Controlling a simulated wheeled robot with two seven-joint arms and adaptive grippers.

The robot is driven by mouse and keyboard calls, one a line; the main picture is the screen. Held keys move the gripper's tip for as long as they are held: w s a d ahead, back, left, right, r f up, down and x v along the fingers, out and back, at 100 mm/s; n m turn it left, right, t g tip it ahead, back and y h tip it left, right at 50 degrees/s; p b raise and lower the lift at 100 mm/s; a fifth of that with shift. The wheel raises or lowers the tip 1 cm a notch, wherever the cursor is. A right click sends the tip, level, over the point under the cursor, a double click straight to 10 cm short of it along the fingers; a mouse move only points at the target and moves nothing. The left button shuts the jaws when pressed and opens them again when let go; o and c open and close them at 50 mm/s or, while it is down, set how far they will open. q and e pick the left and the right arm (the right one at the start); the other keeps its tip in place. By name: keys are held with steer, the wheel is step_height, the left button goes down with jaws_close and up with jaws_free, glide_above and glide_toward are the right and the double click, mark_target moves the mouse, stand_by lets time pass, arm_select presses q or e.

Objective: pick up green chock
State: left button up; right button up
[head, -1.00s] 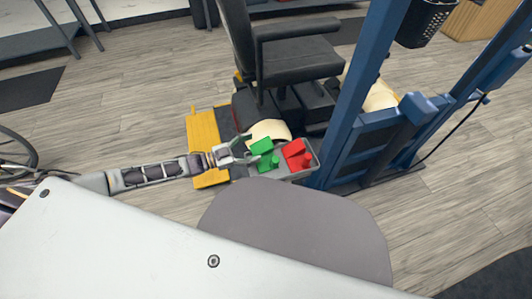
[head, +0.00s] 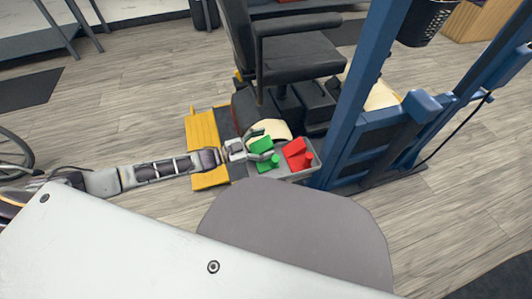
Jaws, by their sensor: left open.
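A green chock (head: 262,145) lies at the left end of a grey tray (head: 311,170), with a smaller green part (head: 274,159) just in front of it. A red chock (head: 296,151) lies to its right in the same tray. My left gripper (head: 259,146) is open at the green chock, its fingers above and below the chock's left side in the picture. Whether the fingers touch it is too small to tell. My right gripper is out of the picture.
A black-seated scooter (head: 290,55) with cream fenders stands behind the tray. A yellow-edged dark plate (head: 204,130) lies left of it. A blue post frame (head: 370,140) rises close on the right.

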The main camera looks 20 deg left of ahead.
mark_target(264, 145)
arm_select(q)
steer(key=shift+c, duration=0.4)
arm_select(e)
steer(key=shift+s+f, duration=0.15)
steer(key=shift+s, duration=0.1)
arm_select(q)
steer(key=c, duration=1)
steer(key=shift+c, duration=1.3)
steer(key=shift+r, duration=0.1)
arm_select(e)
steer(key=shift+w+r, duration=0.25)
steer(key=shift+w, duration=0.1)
arm_select(q)
steer(key=shift+r, duration=0.1)
steer(key=shift+r+p, duration=0.5)
steer(key=shift+r, duration=0.3)
step_height(264, 145, up, 6)
steer(key=p, duration=0.2)
steer(key=shift+f+p, duration=0.1)
steer(key=shift+p, duration=0.3)
steer(key=shift+r+p, duration=0.5)
steer(key=shift+r, duration=0.65)
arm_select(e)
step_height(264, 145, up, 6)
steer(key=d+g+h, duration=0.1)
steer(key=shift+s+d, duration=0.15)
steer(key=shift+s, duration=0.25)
arm_select(q)
steer(key=shift+f, duration=0.1)
